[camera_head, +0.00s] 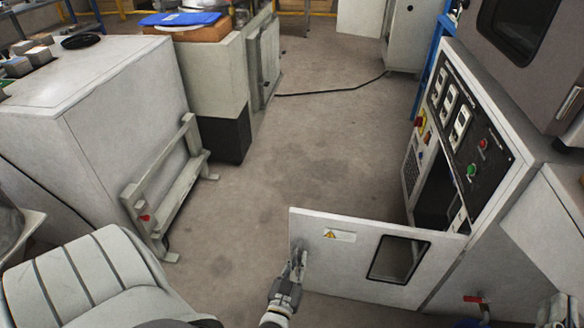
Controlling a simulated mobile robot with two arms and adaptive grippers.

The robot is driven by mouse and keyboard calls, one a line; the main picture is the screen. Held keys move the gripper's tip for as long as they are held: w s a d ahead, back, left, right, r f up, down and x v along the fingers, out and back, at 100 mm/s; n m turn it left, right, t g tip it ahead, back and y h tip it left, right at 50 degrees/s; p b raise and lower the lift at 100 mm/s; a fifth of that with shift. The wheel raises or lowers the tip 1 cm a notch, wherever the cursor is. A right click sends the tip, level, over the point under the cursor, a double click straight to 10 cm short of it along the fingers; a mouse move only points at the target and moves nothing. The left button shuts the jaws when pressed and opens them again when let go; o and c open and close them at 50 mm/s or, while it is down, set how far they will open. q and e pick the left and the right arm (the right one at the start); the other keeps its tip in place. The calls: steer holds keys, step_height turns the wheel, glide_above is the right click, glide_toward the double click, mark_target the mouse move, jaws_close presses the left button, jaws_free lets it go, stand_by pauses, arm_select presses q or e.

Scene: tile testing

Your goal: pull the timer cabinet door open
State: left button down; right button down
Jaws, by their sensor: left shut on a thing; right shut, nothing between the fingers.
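The timer cabinet (505,190) stands at the right with its control panel facing left. Its white door (345,262) is swung wide open and stands out into the aisle, showing a dark opening (438,190) behind it. The door has a yellow warning label and a small window. My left gripper (297,262) is shut on the door's handle near its free left edge; the fingers partly hide the handle. My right gripper (555,306) is only partly in view at the bottom right corner, apart from the door and shut on nothing.
A grey cabinet (110,95) with a frame rail (165,185) stands at the left. A ribbed light seat-like thing (85,280) is at the bottom left. A red-handled valve (475,299) is low at the right. A cable (330,93) crosses the floor; the middle floor (300,150) is clear.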

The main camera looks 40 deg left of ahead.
stand_by(0.3)
arm_select(q)
steer(key=c, duration=1.5)
jaws_free()
steer(key=shift+s, duration=0.1)
